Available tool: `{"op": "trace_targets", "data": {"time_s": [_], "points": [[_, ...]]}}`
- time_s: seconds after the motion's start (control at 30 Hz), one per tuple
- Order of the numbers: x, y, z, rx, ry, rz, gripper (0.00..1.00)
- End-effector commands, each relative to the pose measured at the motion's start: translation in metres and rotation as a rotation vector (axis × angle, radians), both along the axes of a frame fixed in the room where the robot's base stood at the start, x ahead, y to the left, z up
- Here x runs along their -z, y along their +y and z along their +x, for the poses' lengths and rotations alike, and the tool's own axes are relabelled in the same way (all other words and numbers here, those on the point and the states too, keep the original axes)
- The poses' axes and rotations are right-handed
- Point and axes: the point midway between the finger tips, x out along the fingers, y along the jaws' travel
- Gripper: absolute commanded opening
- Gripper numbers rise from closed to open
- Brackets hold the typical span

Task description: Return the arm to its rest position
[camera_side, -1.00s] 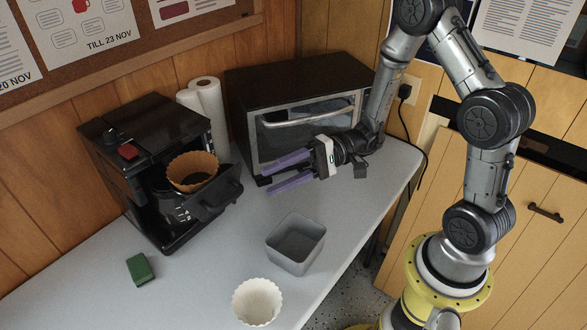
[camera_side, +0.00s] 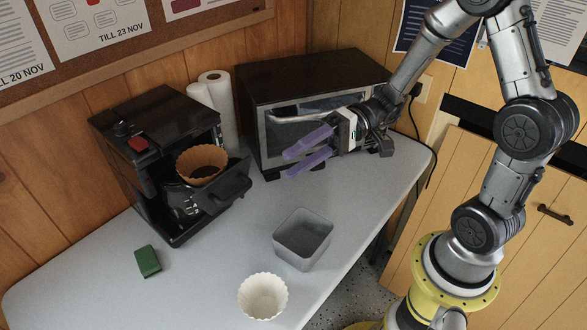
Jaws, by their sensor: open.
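My gripper (camera_side: 308,152) has two purple fingers, spread apart with nothing between them. It hangs above the table in front of the oven's right part, its fingers pointing left. My arm reaches to it from the yellow base at the lower right. The gripper hides part of the oven door.
A black toaster oven (camera_side: 300,75) stands behind my gripper. A black coffee maker (camera_side: 135,175) has a brown filter (camera_side: 203,158) in its pulled-out holder. A grey bin (camera_side: 302,240), a white filter cup (camera_side: 262,298) and a green sponge (camera_side: 147,261) are on the table (camera_side: 205,275). Paper towels (camera_side: 220,105) stand behind.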

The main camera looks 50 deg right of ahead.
Motion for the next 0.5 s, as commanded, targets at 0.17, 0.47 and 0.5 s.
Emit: {"op": "trace_targets", "data": {"time_s": [0.17, 0.47, 0.5], "points": [[-0.033, 0.033, -0.071, -0.259, -0.144, -0.268, 0.46], [-0.023, -0.009, -0.160, -0.356, -0.262, -0.932, 0.46], [-0.022, -0.022, -0.164, -0.319, -0.280, -1.024, 0.46]]}}
